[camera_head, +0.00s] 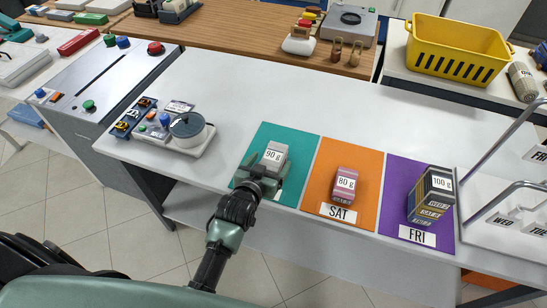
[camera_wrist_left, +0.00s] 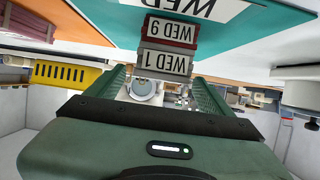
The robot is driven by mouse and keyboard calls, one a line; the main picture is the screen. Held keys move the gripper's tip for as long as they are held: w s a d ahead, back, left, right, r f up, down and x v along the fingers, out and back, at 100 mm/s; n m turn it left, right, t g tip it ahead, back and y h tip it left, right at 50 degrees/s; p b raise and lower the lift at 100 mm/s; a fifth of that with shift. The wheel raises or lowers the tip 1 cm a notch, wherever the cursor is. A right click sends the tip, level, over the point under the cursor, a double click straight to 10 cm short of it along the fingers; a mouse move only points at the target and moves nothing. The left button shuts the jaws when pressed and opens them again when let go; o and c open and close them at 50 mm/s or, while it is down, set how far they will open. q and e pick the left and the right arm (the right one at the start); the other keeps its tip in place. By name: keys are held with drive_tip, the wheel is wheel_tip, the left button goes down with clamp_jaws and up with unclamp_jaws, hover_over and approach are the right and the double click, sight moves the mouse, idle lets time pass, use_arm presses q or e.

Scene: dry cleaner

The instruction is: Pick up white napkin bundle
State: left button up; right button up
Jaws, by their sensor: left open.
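A pale grey-white bundle (camera_head: 274,155) with a "90 g" label tops a small stack on the teal mat (camera_head: 300,146). In the left wrist view, which looks upside down, the pale bundle (camera_wrist_left: 165,63) reads "WED 1" and a dark red one (camera_wrist_left: 169,33) reading "WED 9" lies between it and the mat. My left gripper (camera_head: 259,180) is open at the near side of the stack, its green fingers spread to either side of the pale bundle's face. Whether they touch it I cannot tell. The gripper hides the stack's lower part in the head view. My right gripper is not in view.
A pink bundle (camera_head: 345,184) labelled "80 g" sits on the orange SAT mat (camera_head: 340,151). A tall stack (camera_head: 431,195) labelled "100 g" stands on the purple FRI mat (camera_head: 395,175). A pot (camera_head: 188,127) stands left. The counter (camera_head: 240,95) behind the mats is clear.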

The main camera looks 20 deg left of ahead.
sight(271, 160)
use_arm(q)
drive_tip(key=x, duration=0.4)
drive_tip(key=shift+w+f, duration=0.1)
drive_tip(key=shift+f, duration=0.05)
drive_tip(key=shift+c, duration=0.3)
drive_tip(key=c, duration=1.4)
drive_tip(key=shift+c, duration=0.2)
